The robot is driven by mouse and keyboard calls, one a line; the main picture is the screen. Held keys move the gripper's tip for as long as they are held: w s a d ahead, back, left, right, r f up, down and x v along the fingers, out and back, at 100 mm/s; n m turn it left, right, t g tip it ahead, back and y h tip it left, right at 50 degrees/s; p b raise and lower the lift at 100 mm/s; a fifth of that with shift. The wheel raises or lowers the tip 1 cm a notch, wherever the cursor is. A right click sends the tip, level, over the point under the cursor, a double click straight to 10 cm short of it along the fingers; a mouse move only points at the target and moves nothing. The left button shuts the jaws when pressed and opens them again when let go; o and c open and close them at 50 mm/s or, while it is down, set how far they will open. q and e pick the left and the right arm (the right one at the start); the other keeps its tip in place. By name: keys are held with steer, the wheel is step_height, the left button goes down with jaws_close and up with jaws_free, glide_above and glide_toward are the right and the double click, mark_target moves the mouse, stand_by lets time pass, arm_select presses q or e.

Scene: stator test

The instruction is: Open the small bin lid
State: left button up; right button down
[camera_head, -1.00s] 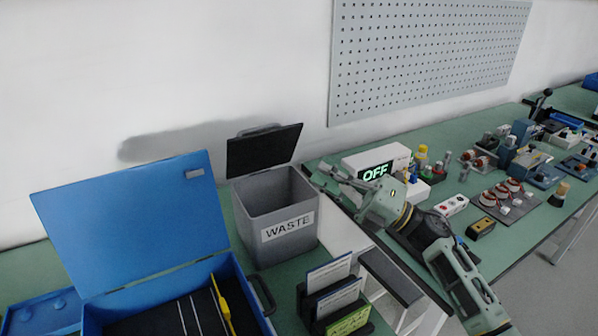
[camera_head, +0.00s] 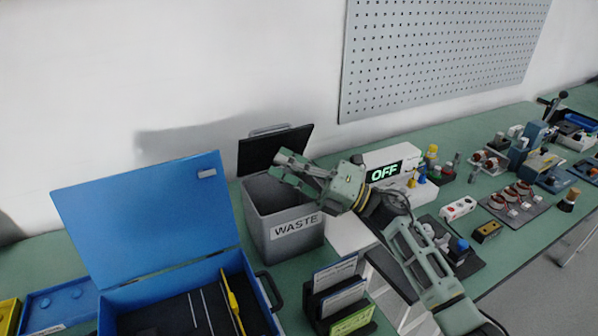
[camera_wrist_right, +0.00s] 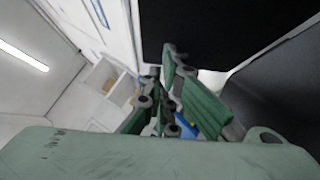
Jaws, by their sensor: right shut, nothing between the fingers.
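The small waste bin (camera_head: 284,243) is a grey box with a "WASTE" label on the bench. Its black lid (camera_head: 268,151) stands raised and tilted back at the rear edge, so the bin's mouth is open. My right gripper (camera_head: 281,167) is shut and empty, over the mouth just in front of the lid; whether it touches the lid is unclear. In the right wrist view the gripper's fingers (camera_wrist_right: 172,75) are close together, with the dark lid (camera_wrist_right: 215,25) beside and above them. My left gripper is not in view.
A blue case (camera_head: 145,215) with its lid up stands left of the bin. A rack of cards (camera_head: 338,295) stands in front. A display box reading "OFF" (camera_head: 395,160) and several small devices stand to the right. A pegboard (camera_head: 430,60) hangs behind.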

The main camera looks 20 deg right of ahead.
mark_target(281, 136)
steer(key=shift+w+r, duration=0.2)
steer(key=shift+w, duration=0.2)
steer(key=shift+w+a+r+m+h+p, duration=0.1)
steer(key=shift+w+r+m+h+p, duration=0.45)
steer(key=shift+p, duration=1.1)
steer(key=w+r+m+p, duration=0.1)
steer(key=p, duration=0.1)
steer(key=w+r+h+p, duration=0.1)
steer(key=p, duration=0.2)
steer(key=r+m+h+p, duration=0.1)
steer(key=p, duration=0.2)
steer(key=shift+w+a+m+g, duration=0.25)
steer(key=shift+w+m+g, duration=0.05)
steer(key=shift+w+m, duration=0.1)
steer(key=shift+w+a+m+g+h+p, duration=0.1)
steer(key=shift+w+m+g+h+p, duration=0.2)
steer(key=shift+w+p, duration=0.35)
steer(key=shift+w+a+f, duration=0.1)
steer(key=shift+w, duration=0.1)
steer(key=shift+w+a, duration=0.1)
steer(key=shift+w, duration=0.45)
